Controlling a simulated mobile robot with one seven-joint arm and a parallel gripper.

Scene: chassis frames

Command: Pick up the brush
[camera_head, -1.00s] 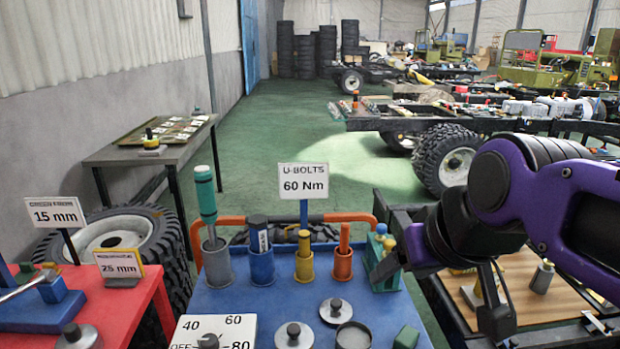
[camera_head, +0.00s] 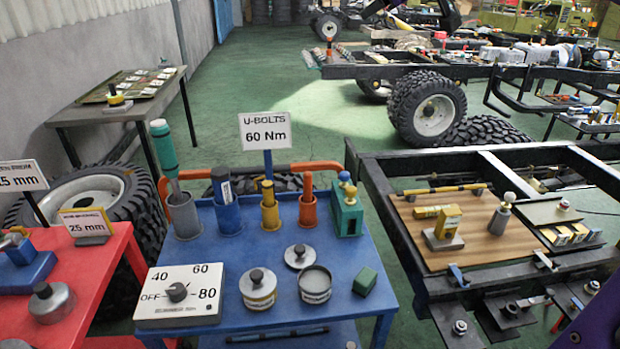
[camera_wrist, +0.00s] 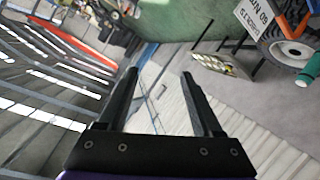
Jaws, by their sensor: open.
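I cannot make out bristles on anything, so I cannot tell for sure which thing is the brush. A teal-handled tool (camera_head: 164,146) stands tilted in a grey cup (camera_head: 184,216) at the left back of the blue cart (camera_head: 233,250); its lower end is hidden. A long dark bar (camera_head: 277,334) lies at the cart's front, low down. My gripper (camera_wrist: 160,72) shows in the wrist view, its two dark fingers apart with nothing between them. It is out of the head view, where only a purple part of my arm shows at lower right.
An open tin (camera_head: 315,285), a closed tin (camera_head: 259,288), a dial box (camera_head: 178,295) and a green block (camera_head: 365,281) crowd the cart top. Blue, yellow and orange cups stand behind. A red table (camera_head: 100,262) is left, a black chassis frame (camera_head: 375,205) right.

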